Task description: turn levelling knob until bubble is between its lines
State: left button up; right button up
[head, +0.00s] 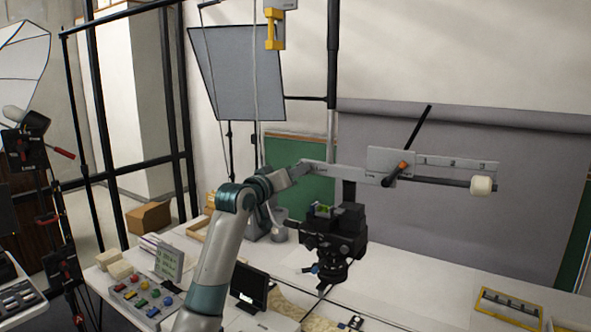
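A black camera head (335,238) hangs under a horizontal grey beam (440,162) over the white table. A small yellow-green bubble vial (322,211) sits on top of the head; the bubble and its lines are too small to read. A small blue part (313,268), perhaps the levelling knob, sticks out at the head's lower left. My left arm rises from the bottom, bends at its teal joints and reaches right. My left gripper (307,170) appears at the beam's left end, above the head; its fingers are too small to read. My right gripper is out of view.
The white table (420,275) has bare room right of the head. A button panel (147,300), a small dark screen (249,288) and a grey display (169,262) stand at left. A black rod (419,128) rises from the beam. A framed yellow item (509,307) lies at right.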

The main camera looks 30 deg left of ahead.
pick_arm(q)
jog(key=shift+c, duration=0.7)
grip_shut()
jog(key=shift+m+b, duration=0.7)
jog(key=shift+m, duration=1.4)
jog(key=shift+o, duration=0.7)
grip_release()
